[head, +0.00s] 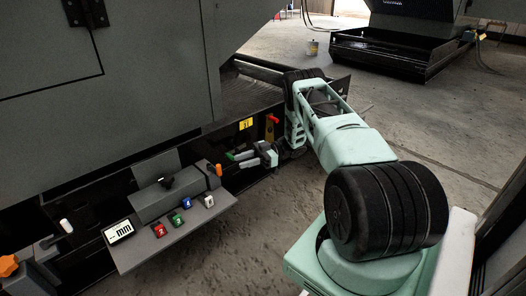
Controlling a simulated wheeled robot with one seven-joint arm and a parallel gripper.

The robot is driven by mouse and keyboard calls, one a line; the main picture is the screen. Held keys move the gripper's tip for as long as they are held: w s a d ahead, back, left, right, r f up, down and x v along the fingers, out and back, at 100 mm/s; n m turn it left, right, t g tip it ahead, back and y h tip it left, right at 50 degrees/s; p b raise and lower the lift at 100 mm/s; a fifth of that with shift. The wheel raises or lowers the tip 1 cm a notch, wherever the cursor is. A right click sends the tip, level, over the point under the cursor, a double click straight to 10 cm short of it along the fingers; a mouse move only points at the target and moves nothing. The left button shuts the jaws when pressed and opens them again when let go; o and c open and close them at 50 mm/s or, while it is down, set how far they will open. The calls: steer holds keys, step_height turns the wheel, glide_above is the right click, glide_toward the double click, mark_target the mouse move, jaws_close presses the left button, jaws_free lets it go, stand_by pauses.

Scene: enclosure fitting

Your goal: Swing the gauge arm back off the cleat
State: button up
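My gripper (264,155) is low beside the dark machine front, at the end of my mint-green arm, pointing left. Its fingers are small and partly merged with the parts around them, so I cannot tell whether it is open or shut. Just left of it are light grey rods and a green-tipped part (231,156), with a red handle (273,119) above. I cannot tell whether the gripper touches them. No part can be clearly identified as the gauge arm or the cleat at this size.
A grey shelf (172,246) carries a grey block (166,197) with a black knob, a white label plate (119,231) and several coloured blocks. An orange-tipped lever (217,170) stands right of it. A yellow label (246,124) is on the machine.

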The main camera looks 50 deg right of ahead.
steer(key=p+v, duration=0.1)
steer(key=v, duration=0.7)
steer(key=w+a+r+m+t+h, duration=0.35)
steer(key=w+r+h, duration=0.35)
steer(key=w+r, duration=0.3)
steer(key=w+a+r+m+t+h, duration=0.35)
steer(key=w+r+h, duration=0.35)
steer(key=w+r, duration=0.25)
steer(key=s+a+r+m+g+h, duration=0.15)
steer(key=s+a+g, duration=0.25)
steer(key=s+a, duration=0.45)
steer(key=s+a+m+g, duration=0.3)
steer(key=s+a, duration=0.2)
steer(key=s, duration=0.7)
steer(key=s+a+m+g+h, duration=0.15)
steer(key=s+a+g, duration=0.25)
steer(key=s+a, duration=0.5)
steer(key=s+a+r+n+g+y+p, duration=0.15)
steer(key=s+a+r+n+p, duration=0.3)
steer(key=s+a, duration=0.45)
steer(key=s+a+r+n+g+h+p, duration=0.1)
steer(key=s+a+r+n+g+p, duration=0.2)
steer(key=s+a+r, duration=0.4)
step_height(320, 180, up, 35)
steer(key=a+t+p, duration=0.1)
steer(key=p, duration=3.6)
steer(key=shift+s, duration=0.35)
